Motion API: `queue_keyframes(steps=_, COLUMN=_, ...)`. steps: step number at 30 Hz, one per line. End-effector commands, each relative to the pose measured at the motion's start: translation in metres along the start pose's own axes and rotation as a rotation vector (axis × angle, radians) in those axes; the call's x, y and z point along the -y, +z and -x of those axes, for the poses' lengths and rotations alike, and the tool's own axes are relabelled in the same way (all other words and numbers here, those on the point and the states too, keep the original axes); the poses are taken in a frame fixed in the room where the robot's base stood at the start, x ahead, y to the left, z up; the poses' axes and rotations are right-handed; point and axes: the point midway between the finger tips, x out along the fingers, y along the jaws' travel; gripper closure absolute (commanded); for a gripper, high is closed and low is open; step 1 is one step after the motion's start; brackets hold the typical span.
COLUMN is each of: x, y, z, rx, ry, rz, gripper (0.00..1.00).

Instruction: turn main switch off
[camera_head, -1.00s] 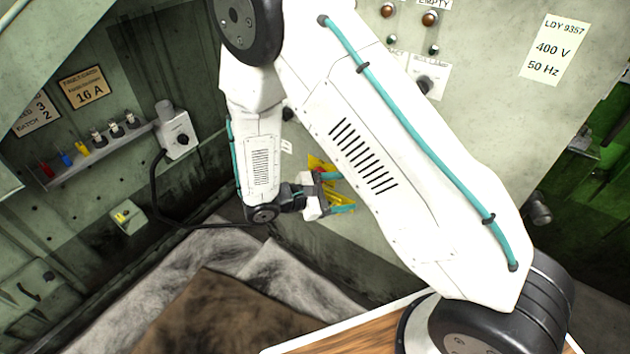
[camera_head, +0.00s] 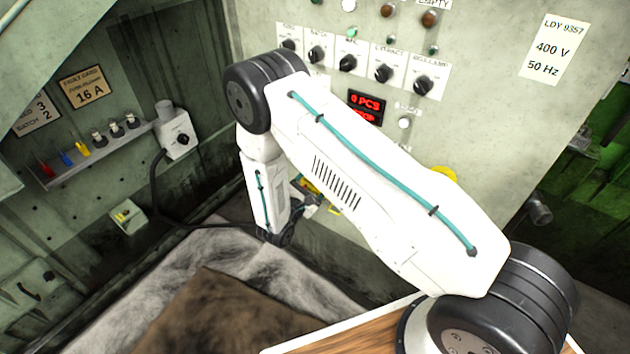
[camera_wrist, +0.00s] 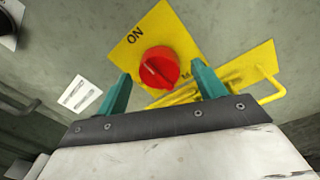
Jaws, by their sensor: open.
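The main switch is a red round knob (camera_wrist: 159,67) on a yellow plate (camera_wrist: 180,30) marked ON, seen in the wrist view. The knob's white line runs diagonally, and the plate's other markings are mostly hidden. My gripper (camera_wrist: 158,82) is open, with its teal fingers on either side of the knob's near edge. Whether the fingers touch the knob, I cannot tell. In the head view my gripper (camera_head: 306,204) is at the lower panel, partly behind my arm, with some yellow of the plate (camera_head: 312,185) showing beside it.
A yellow bar handle (camera_wrist: 268,88) sticks out close to the right finger. Above in the head view are a row of black rotary knobs (camera_head: 347,63), a red display (camera_head: 366,108) and a yellow part (camera_head: 444,175). A grey socket box (camera_head: 176,135) with a cable is at left.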

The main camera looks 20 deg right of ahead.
Motion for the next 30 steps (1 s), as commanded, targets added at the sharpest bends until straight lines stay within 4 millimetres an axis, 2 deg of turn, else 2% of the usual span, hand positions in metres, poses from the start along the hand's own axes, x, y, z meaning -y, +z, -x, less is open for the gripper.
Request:
queue_keyframes(steps=4, x=0.0008, y=0.0003, z=-0.0098, rx=0.001, ry=-0.002, rz=0.0, gripper=0.31)
queue_keyframes(steps=11, x=0.0004, y=0.0003, z=-0.0108, rx=0.0, ry=-0.001, rz=0.0, gripper=0.31)
queue_keyframes(steps=12, x=0.0004, y=0.0003, z=-0.0108, rx=0.0, ry=-0.001, rz=0.0, gripper=0.33)
queue_keyframes(steps=15, x=0.0003, y=0.0003, z=-0.0106, rx=0.0, ry=-0.001, rz=0.0, gripper=0.61)
queue_keyframes(steps=17, x=0.0003, y=0.0003, z=-0.0105, rx=0.0, ry=-0.001, rz=0.0, gripper=0.75)
queue_keyframes(steps=30, x=0.0006, y=0.0007, z=-0.0104, rx=-0.005, ry=-0.004, rz=0.073, gripper=0.75)
